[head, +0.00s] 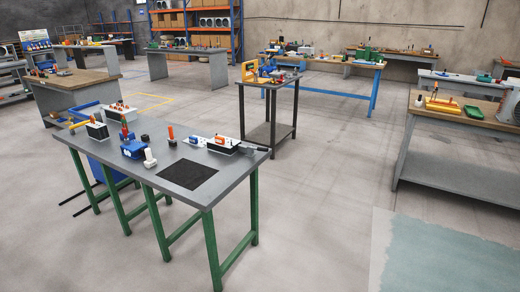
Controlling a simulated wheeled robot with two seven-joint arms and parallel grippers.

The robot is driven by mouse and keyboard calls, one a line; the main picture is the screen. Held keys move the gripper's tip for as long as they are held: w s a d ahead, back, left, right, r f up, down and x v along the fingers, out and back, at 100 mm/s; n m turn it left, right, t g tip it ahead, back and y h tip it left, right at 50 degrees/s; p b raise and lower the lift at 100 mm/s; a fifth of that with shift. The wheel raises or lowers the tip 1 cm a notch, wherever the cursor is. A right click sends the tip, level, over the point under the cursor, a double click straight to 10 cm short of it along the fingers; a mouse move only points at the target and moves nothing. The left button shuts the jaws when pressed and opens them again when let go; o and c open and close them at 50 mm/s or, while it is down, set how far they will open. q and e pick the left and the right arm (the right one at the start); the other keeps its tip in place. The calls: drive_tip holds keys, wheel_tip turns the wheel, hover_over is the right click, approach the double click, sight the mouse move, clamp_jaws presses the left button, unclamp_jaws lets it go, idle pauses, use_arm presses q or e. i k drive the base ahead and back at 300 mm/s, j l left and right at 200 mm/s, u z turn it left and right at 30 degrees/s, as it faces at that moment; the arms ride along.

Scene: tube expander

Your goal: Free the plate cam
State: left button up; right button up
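Neither of my grippers is in view. No part can be made out surely as the plate cam; things are small at this distance. The nearest workbench (232,168) has a grey top and green legs. On it stand a blue device (134,149) with a red part on top, an orange-handled upright piece (171,134), a white upright piece (149,158) and a black box with a light top (97,130). Near its right end is a dark block with a light top (222,146), an orange piece on it and a dark handle pointing right.
A black mat (187,174) lies bare on the near bench. Behind stands a small dark stand (270,131) carrying yellow and blue equipment (265,72). A wooden-topped bench (462,122) is at right, a blue-legged bench (339,64) behind. Open grey floor (320,200) lies between.

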sight(258, 148)
drive_tip(key=i+u, duration=0.1)
drive_tip(key=u, duration=0.65)
drive_tip(key=i+l+u, duration=0.45)
drive_tip(key=l+u, duration=0.2)
drive_tip(key=l, duration=0.2)
drive_tip(key=i+l+u, duration=0.1)
drive_tip(key=l+u, duration=0.15)
drive_tip(key=i+l, duration=0.15)
drive_tip(key=l, duration=0.4)
drive_tip(key=i+l+u, duration=0.1)
drive_tip(key=l, duration=0.45)
drive_tip(key=i+l, duration=0.2)
drive_tip(key=l, duration=0.35)
drive_tip(key=i+l+u, duration=0.1)
drive_tip(key=l, duration=0.45)
drive_tip(key=i+l, duration=0.1)
drive_tip(key=l, duration=0.5)
drive_tip(key=i+l+u, duration=0.1)
drive_tip(key=l, duration=0.45)
